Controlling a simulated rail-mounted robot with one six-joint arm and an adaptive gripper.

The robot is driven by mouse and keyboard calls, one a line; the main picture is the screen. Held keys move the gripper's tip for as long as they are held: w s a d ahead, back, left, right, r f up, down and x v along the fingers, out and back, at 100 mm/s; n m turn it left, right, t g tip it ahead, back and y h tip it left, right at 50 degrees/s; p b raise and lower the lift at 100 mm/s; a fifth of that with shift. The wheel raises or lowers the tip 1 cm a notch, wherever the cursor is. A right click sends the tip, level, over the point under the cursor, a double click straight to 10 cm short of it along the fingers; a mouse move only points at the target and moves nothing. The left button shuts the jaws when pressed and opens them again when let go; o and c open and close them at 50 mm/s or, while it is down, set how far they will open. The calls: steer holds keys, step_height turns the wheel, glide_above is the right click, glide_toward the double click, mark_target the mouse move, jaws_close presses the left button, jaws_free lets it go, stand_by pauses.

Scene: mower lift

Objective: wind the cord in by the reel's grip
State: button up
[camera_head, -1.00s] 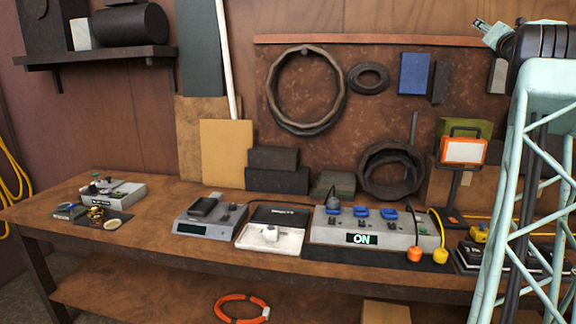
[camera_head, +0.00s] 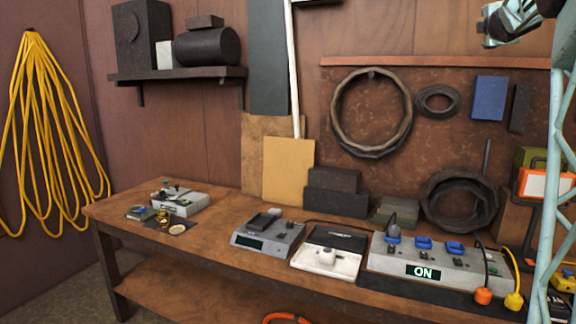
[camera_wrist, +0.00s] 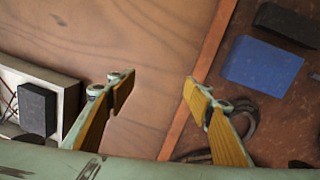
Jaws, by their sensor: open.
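My gripper (camera_head: 508,25) shows at the top right of the head view, high in front of the wall above the bench. In the wrist view its two fingers (camera_wrist: 158,88) with tan pads stand wide apart with nothing between them. I cannot make out a reel or its grip in either view. A looped yellow cord (camera_head: 45,130) hangs on the left wall. An orange coil (camera_head: 285,319) on the lower shelf is cut off by the frame's bottom edge. I cannot tell whether either belongs to a reel.
The bench (camera_head: 225,212) carries a grey power box (camera_head: 440,262) reading ON, a white device (camera_head: 328,262) and a grey meter (camera_head: 268,235).

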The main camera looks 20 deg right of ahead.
steer(key=w+a+f+m+y, duration=0.1)
steer(key=a+f+m+y, duration=0.15)
steer(key=a, duration=1.45)
steer(key=a+f+m+y, duration=0.15)
steer(key=a+m, duration=0.25)
steer(key=a, duration=1.2)
steer(key=s+a+f+m+y, duration=0.1)
steer(key=s+a+f+y, duration=0.15)
steer(key=a, duration=0.75)
steer(key=s+a+f+m+g+y, duration=0.1)
steer(key=s+a+f+m+y, duration=0.2)
steer(key=a, duration=0.6)
steer(key=s+a+f+y, duration=0.1)
steer(key=s+a+f, duration=0.3)
steer(key=a, duration=0.6)
steer(key=s+a+f+g+y, duration=0.1)
steer(key=s+a+f+g, duration=0.2)
steer(key=s+f, duration=1)
steer(key=s+a+f+g+b, duration=0.1)
steer(key=s+a+f+g, duration=0.2)
steer(key=s+a+f, duration=0.5)
steer(key=s+a+f+g+y, duration=0.1)
steer(key=s+a+f+g, duration=0.2)
steer(key=s+f, duration=1.6)
steer(key=shift+s+a+m+y+b, duration=0.3)
steer(key=shift+s+a+m+y, duration=0.05)
steer(key=shift+s+a, duration=0.75)
steer(key=shift+w, duration=0.15)
